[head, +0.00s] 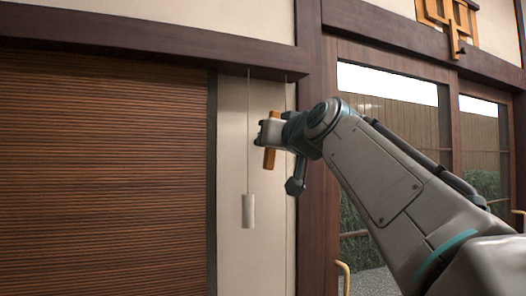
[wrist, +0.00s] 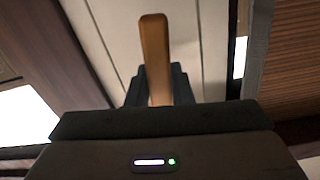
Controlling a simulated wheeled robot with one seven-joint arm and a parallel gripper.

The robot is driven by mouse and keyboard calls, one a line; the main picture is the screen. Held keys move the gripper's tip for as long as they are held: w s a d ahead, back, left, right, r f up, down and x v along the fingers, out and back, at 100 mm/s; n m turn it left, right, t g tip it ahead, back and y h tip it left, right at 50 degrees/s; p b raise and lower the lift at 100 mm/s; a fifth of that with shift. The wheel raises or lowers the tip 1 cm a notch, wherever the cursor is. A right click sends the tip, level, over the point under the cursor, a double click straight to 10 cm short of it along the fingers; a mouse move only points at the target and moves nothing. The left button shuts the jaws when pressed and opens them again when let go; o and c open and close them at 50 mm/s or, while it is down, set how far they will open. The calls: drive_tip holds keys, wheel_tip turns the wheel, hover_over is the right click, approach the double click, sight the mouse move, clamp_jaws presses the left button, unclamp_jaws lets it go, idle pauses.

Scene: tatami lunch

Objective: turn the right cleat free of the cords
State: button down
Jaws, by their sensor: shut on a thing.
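The right cleat is an orange-brown wooden bar (head: 269,158), upright or nearly so in front of the pale wall strip. It also shows in the wrist view (wrist: 155,50), its rounded end pointing to the top of the picture. My gripper (head: 268,132) is shut on the cleat around its middle; the fingers hide part of it. In the wrist view the dark fingers sit on both sides of the bar. A thin cord (head: 286,95) comes down from the dark beam behind my gripper. Whether it touches or wraps the cleat I cannot tell.
Another cord (head: 248,120) hangs left of my gripper with a pale cylindrical weight (head: 248,211) at its end. A slatted brown blind (head: 105,170) fills the left. A dark wooden post (head: 312,200) and glazed doors (head: 390,110) stand to the right, behind my arm.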

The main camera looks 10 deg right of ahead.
drive_tip(key=shift+r+n+b, duration=0.1)
drive_tip(key=shift+n+b, duration=0.2)
drive_tip(key=shift+n, duration=0.3)
drive_tip(key=shift+r, duration=0.1)
drive_tip(key=c, duration=1.3)
unclamp_jaws()
drive_tip(key=shift+s, duration=0.25)
drive_tip(key=s+d, duration=0.1)
drive_tip(key=s, duration=0.3)
drive_tip(key=s+d+b, duration=0.1)
drive_tip(key=s, duration=0.8)
drive_tip(key=shift+d+b, duration=0.4)
